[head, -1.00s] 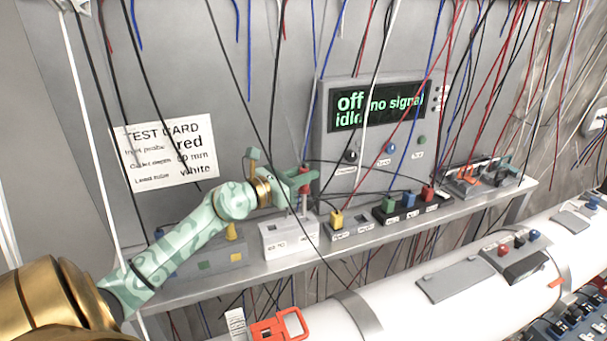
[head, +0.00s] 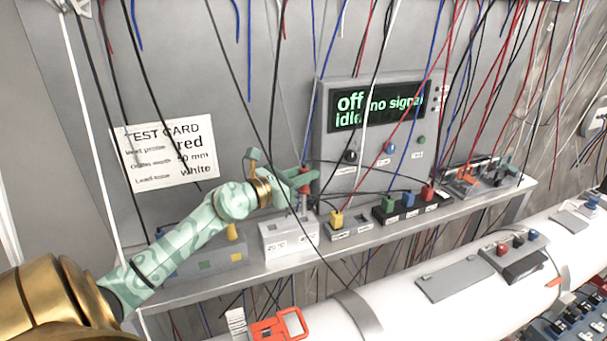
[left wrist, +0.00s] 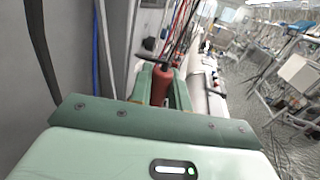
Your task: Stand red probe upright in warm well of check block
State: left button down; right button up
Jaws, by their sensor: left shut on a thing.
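My left gripper (head: 303,180) is shut on the red probe (head: 304,187), which it holds by its red handle. The probe looks upright, with its thin metal shaft pointing down. In the left wrist view the red handle (left wrist: 162,88) sits between the green fingers (left wrist: 160,84). The white check block (head: 289,239) stands on the shelf below, with small labels on its front. The probe's shaft is over or in the right part of the block; I cannot tell how deep it sits. The label wording is too small to read. My right gripper is not in view.
The grey shelf (head: 262,270) also bears a grey block with a yellow probe (head: 232,232), a yellow plug (head: 336,219) and a black socket strip (head: 411,208). A meter (head: 375,135) reads "off", "no signal", "idle". Many wires hang in front. A white pipe (head: 400,310) runs below.

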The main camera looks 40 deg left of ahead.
aim_at(303, 215)
pick_arm(q)
jog(key=shift+f+b, duration=1.3)
jog(key=shift+f, duration=0.2)
jog(key=shift+f+b, duration=2.5)
jog(key=shift+f, duration=0.3)
jog(key=c, duration=1.2)
grip_release()
jog(key=shift+c, duration=0.2)
